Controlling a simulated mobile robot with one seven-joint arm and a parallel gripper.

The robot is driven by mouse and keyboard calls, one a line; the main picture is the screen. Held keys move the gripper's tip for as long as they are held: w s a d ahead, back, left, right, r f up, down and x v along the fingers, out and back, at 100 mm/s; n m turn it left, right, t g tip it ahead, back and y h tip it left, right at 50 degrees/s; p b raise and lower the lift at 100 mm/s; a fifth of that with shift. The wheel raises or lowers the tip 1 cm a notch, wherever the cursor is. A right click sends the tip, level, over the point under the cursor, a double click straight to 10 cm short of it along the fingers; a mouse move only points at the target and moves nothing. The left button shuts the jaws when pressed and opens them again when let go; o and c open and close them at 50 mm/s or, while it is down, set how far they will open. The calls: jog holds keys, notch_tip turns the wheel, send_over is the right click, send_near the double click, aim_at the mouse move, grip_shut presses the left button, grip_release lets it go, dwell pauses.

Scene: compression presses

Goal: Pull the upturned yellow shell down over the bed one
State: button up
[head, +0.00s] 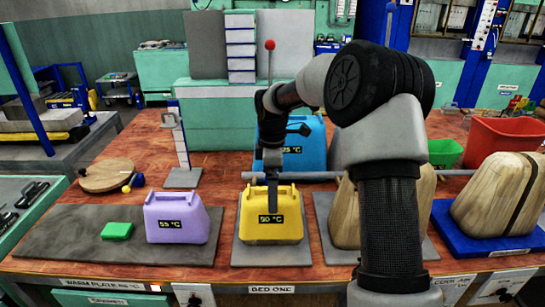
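The yellow shell (284,228), labelled 50 °C, stands on the grey plate (242,256) above the BED ONE label (272,289). My gripper (272,205) points down at the middle of its top, between the two raised corners. The dark fingers overlap the shell's top edge and the upper part of its front. They show nearly edge-on as one narrow strip, so I cannot tell whether they are closed on the shell. Whatever is under the shell is hidden.
A purple shell (177,222) and green block (117,231) are on the warm plate (70,235). A blue shell (315,135) stands behind a grey bar (222,176). My arm partly hides a wooden form (345,222). A strapped form (490,200) and red bin (500,138) are right.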

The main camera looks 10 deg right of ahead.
notch_tip(320, 180, up, 13)
jog(key=p, duration=0.1)
jog(key=shift+f, duration=0.15)
